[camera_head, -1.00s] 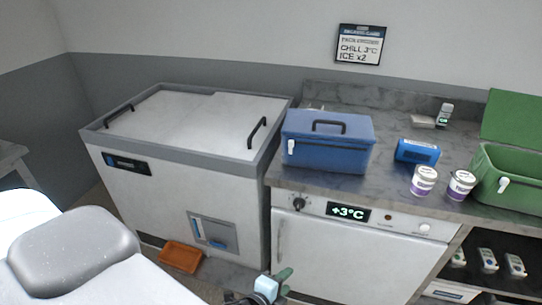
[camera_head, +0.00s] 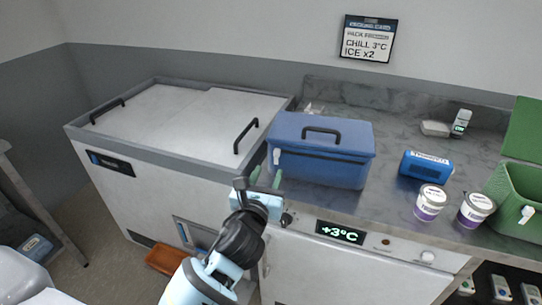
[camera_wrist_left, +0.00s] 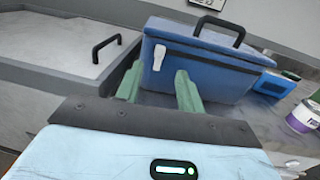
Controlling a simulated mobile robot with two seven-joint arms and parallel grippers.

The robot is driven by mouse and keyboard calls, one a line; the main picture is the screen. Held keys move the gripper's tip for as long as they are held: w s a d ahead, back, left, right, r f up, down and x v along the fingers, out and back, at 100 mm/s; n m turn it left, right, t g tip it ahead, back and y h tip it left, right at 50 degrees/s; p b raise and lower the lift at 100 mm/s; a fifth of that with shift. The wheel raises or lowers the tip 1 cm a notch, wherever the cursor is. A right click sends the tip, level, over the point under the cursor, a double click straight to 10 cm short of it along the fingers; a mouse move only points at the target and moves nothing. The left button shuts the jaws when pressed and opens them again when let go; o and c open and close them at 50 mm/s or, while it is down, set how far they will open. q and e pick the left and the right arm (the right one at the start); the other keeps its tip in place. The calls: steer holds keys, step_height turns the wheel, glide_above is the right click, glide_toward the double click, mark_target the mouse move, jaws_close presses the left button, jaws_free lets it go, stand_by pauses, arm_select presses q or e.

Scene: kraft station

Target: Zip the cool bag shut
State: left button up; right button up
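The blue cool bag (camera_head: 330,160) stands on the counter with its lid down and a black handle on top. A white zip pull (camera_head: 277,156) hangs at the left end of its front seam. My left gripper (camera_head: 265,180) is open and empty just in front of the bag's left front corner. In the left wrist view the green fingers (camera_wrist_left: 158,88) stand apart, below the white zip pull (camera_wrist_left: 159,57), with nothing between them. The bag (camera_wrist_left: 205,62) fills the middle of that view. My right gripper is not in view.
A white chest freezer (camera_head: 190,120) stands left of the counter. A blue pack (camera_head: 427,166), two white-and-purple tubs (camera_head: 430,202) and an open green cool bag (camera_head: 518,200) are to the right. A fridge (camera_head: 350,270) is below the counter.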

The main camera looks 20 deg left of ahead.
mark_target(276, 154)
arm_select(q)
steer(key=shift+w+a, duration=0.15)
steer(key=shift+w, duration=1.8)
steer(key=shift+w+a, duration=0.1)
steer(key=shift+w, duration=1.85)
jaws_close()
